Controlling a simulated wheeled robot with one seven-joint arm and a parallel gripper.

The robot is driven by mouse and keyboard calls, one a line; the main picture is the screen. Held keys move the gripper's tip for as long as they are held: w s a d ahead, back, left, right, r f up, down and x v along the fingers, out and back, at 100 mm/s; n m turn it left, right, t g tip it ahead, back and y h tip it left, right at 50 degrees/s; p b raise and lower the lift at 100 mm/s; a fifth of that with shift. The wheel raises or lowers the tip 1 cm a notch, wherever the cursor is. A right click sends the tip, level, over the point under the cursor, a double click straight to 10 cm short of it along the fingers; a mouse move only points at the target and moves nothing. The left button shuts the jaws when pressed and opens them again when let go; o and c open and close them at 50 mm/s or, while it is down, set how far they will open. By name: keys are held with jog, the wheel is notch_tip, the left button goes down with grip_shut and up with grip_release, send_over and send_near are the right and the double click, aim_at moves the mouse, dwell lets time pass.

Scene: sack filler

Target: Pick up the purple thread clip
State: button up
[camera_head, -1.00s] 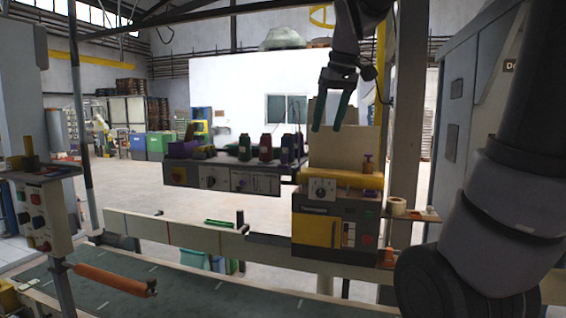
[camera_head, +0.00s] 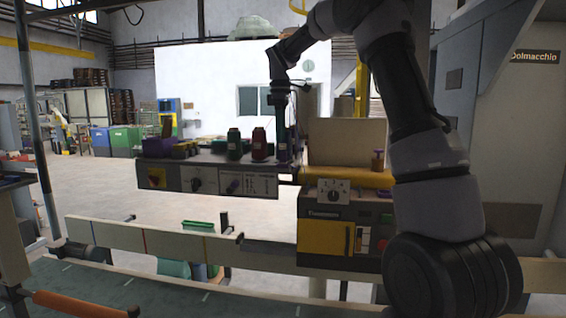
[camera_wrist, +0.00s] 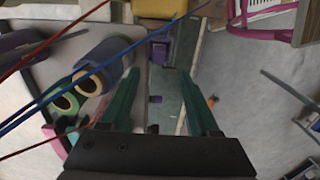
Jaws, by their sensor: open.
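In the wrist view, a small purple piece (camera_wrist: 158,51), which looks like the thread clip, sits just beyond my fingertips, between the two finger lines. A second, smaller purple bit (camera_wrist: 156,98) shows lower down between the fingers; I cannot tell which is the clip. My gripper (camera_wrist: 158,75) is open with nothing held between its teal fingers. In the head view, my gripper (camera_head: 284,155) points down at the right end of the grey shelf unit, beside the thread spools. The clip cannot be made out there.
The yellow-topped control box (camera_head: 325,240) is close on the right. Red and blue threads (camera_wrist: 90,75) cross the wrist view.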

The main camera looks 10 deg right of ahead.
aim_at(283, 152)
jog(key=shift+d+f, duration=0.15)
jog(key=shift+f, duration=1.65)
jog(key=shift+d+f, duration=0.15)
jog(key=shift+f, duration=1.6)
grip_shut()
